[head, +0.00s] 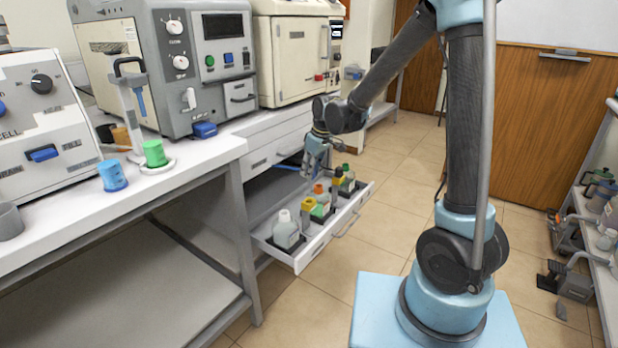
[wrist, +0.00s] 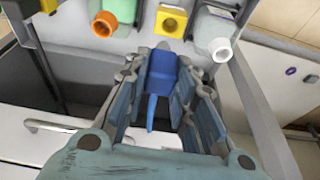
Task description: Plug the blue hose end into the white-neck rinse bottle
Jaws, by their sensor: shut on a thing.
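My gripper (head: 314,166) hangs over the open drawer (head: 345,213), at its back edge. In the wrist view my gripper (wrist: 160,88) is shut on the blue hose end (wrist: 162,75), a blue block with a thin tail pointing back toward my palm. The white-neck rinse bottle (head: 286,230) stands at the drawer's near end. In the wrist view the white bottle (wrist: 211,30) is to the right of the hose end, with its round opening facing the camera. The hose end is apart from it.
A yellow-topped item (wrist: 171,21) and a green bottle with an orange neck (wrist: 110,15) are beside the white bottle in the wrist view. More bottles fill the drawer. The bench (head: 190,180) stands left of the drawer. Open floor (head: 385,185) lies to its right.

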